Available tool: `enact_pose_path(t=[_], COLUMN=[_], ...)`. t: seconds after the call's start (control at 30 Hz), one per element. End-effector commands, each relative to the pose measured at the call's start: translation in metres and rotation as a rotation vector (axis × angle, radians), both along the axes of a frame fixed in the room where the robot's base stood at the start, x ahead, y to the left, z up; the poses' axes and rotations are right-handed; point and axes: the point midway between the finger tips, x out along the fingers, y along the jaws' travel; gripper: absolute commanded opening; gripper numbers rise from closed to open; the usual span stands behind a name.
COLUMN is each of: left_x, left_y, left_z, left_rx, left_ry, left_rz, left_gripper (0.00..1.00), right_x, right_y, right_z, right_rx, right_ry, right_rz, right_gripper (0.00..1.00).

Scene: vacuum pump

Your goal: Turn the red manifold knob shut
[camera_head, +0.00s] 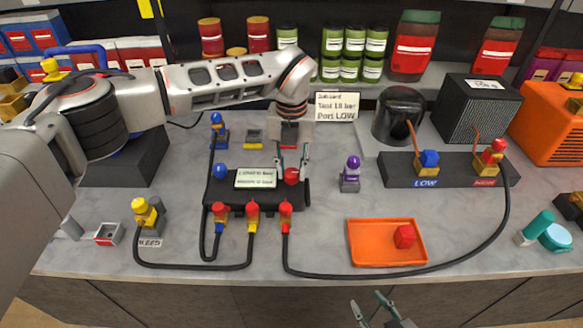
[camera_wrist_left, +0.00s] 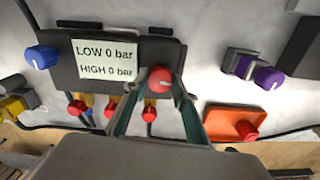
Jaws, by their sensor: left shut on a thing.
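The red manifold knob (camera_head: 291,175) sits at the right end of the black manifold (camera_head: 256,194). In the left wrist view the red knob (camera_wrist_left: 159,79) is between the fingers of my left gripper (camera_wrist_left: 154,84), which is shut on it. The head view shows my left gripper (camera_head: 291,165) coming down on the knob from above. A blue knob (camera_head: 221,170) is at the manifold's left end; it also shows in the left wrist view (camera_wrist_left: 41,57). The manifold's display (camera_wrist_left: 104,60) reads LOW 0 bar and HIGH 0 bar. My right gripper (camera_head: 372,308) is open at the bottom edge.
Hoses run from red fittings (camera_head: 285,211) along the manifold's front. An orange tray (camera_head: 386,259) holds a red piece (camera_head: 404,237). A purple-knobbed part (camera_head: 351,173) stands right of the manifold. LOW and HIGH ports sit on a dark block (camera_head: 450,171) at right.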

Motion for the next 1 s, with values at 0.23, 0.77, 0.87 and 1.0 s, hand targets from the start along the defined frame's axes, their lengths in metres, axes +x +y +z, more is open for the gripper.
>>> enact_pose_path(t=[0.23, 0.77, 0.87, 1.0], left_x=[0.0003, 0.0002, 0.0002, 0.0004], left_y=[0.0003, 0.0003, 0.0006, 0.0006], left_z=[0.0009, 0.0009, 0.0006, 0.0008], left_rx=[0.002, 0.001, 0.002, 0.002], left_ry=[-0.001, 0.000, 0.001, 0.000], left_rz=[-0.201, -0.705, -0.800, -0.933], left_gripper=[0.05, 0.05, 0.05, 0.05], right_x=[0.0003, 0.0006, 0.0007, 0.0008], right_y=[0.0001, 0.0001, 0.0002, 0.0002], right_z=[0.0008, 0.0037, 0.0045, 0.0060], right_rx=[0.000, 0.001, 0.001, 0.001], right_ry=[-0.001, -0.002, -0.002, -0.002], right_rz=[0.000, 0.000, 0.000, 0.000], right_gripper=[0.40, 0.40, 0.40, 0.40])
